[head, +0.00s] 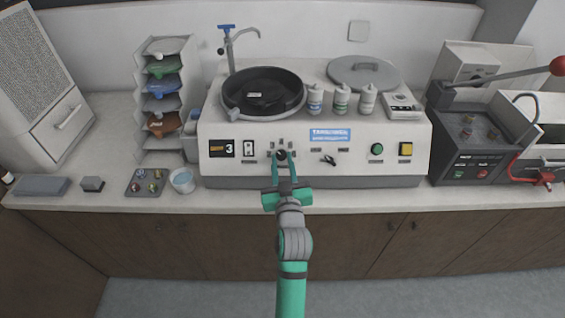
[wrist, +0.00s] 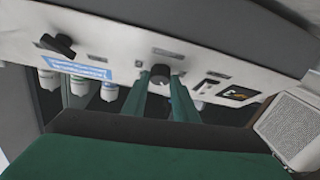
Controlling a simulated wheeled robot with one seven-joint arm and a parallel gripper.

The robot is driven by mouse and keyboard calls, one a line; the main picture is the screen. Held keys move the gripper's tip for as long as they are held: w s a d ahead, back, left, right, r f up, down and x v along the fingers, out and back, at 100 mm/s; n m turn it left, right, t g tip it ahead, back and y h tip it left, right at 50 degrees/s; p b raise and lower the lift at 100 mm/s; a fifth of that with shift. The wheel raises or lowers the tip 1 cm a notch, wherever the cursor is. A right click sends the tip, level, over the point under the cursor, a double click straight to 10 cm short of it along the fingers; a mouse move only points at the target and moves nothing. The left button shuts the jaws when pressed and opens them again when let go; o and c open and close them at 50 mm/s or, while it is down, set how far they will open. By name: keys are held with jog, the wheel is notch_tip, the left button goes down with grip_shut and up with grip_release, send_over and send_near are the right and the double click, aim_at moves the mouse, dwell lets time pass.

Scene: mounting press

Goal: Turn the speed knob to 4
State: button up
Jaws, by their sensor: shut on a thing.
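The speed knob (head: 281,155) is a small dark round knob on the white front panel of the polishing machine (head: 225,170). In the wrist view the knob (wrist: 160,73) sits between my two green fingers. My gripper (head: 284,157) reaches straight at the panel and is shut on the knob. The fingers hide part of the knob's sides, and I cannot read its pointer or the marks around it. A small display (head: 221,148) to the left shows 3; it also appears in the wrist view (wrist: 238,94), turned over.
A black lever switch (head: 329,160), a green button (head: 377,149) and a yellow button (head: 405,149) are to the right on the panel. A rocker switch (head: 249,148) is to the left. Bottles (head: 341,98) stand on top. A water cup (head: 182,180) stands on the counter.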

jog(key=shift+a+m, duration=0.15)
jog(key=shift+m, duration=0.15)
jog(key=m+h, duration=0.1)
jog(key=m, duration=0.1)
jog(key=m+h, duration=0.1)
jog(key=m, duration=0.1)
jog(key=m+h, duration=0.1)
jog(key=h, duration=0.1)
jog(key=shift+a+m, duration=0.4)
jog(key=shift+a+r+m+g+h, duration=0.15)
jog(key=shift+m+g+h, duration=0.25)
jog(key=shift+m+h, duration=0.6)
jog(key=shift+a+f+m+g+h, duration=0.1)
jog(key=shift+m+g+h, duration=0.35)
jog(key=shift+m, duration=1.25)
jog(key=o, duration=1.1)
jog(key=shift+c, duration=0.2)
jog(key=v, duration=1)
jog(key=shift+s+a, duration=0.2)
jog(key=shift+s, duration=0.1)
